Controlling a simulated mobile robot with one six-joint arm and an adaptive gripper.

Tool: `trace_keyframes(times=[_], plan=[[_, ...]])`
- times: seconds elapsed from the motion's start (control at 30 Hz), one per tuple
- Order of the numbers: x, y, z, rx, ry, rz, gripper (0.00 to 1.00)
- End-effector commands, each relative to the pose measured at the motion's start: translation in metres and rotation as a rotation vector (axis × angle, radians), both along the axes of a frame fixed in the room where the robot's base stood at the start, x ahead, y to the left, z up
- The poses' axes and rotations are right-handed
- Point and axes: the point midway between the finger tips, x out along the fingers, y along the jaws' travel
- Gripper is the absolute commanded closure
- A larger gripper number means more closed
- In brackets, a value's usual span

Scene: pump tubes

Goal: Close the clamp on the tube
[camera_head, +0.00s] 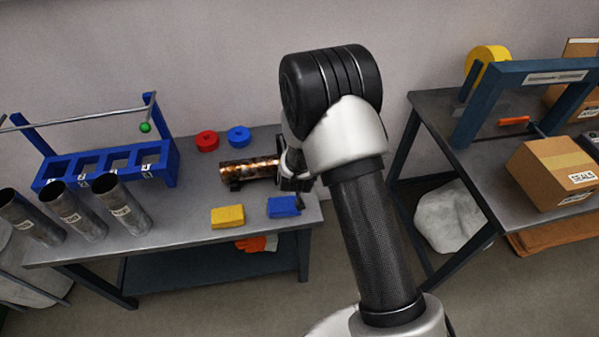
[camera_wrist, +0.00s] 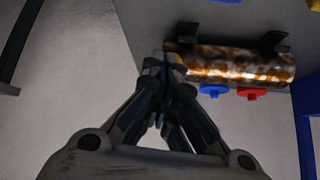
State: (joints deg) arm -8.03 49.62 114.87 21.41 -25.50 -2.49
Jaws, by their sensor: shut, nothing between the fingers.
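A mottled copper-brown tube (camera_head: 250,170) lies on the left table, and it also shows in the wrist view (camera_wrist: 238,68). Dark brackets (camera_wrist: 274,41) stand along one side of it in the wrist view. I cannot tell which dark part is the clamp, or whether it is open. My gripper (camera_head: 297,182) is at the tube's right end in the head view. In the wrist view its fingertips (camera_wrist: 165,62) are together, with nothing between them, right beside the tube's left end. They hide a little of that end. I cannot tell whether they touch it.
Red (camera_head: 207,141) and blue (camera_head: 238,136) rings lie behind the tube. Yellow (camera_head: 228,216) and blue (camera_head: 284,206) blocks lie in front. A blue rack (camera_head: 110,165) and several dark tubes (camera_head: 122,207) stand left. The right table (camera_head: 440,110) holds boxes and a frame.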

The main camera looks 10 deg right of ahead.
Motion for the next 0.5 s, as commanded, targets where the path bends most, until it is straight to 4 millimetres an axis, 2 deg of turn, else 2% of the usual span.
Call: trace_keyframes(times=[0.1, 0.5], plan=[[-0.0027, 0.0005, -0.0085, 0.0, 0.009, 0.002, 1.0], [-0.0061, 0.0005, -0.0148, 0.0, 0.02, 0.004, 1.0]])
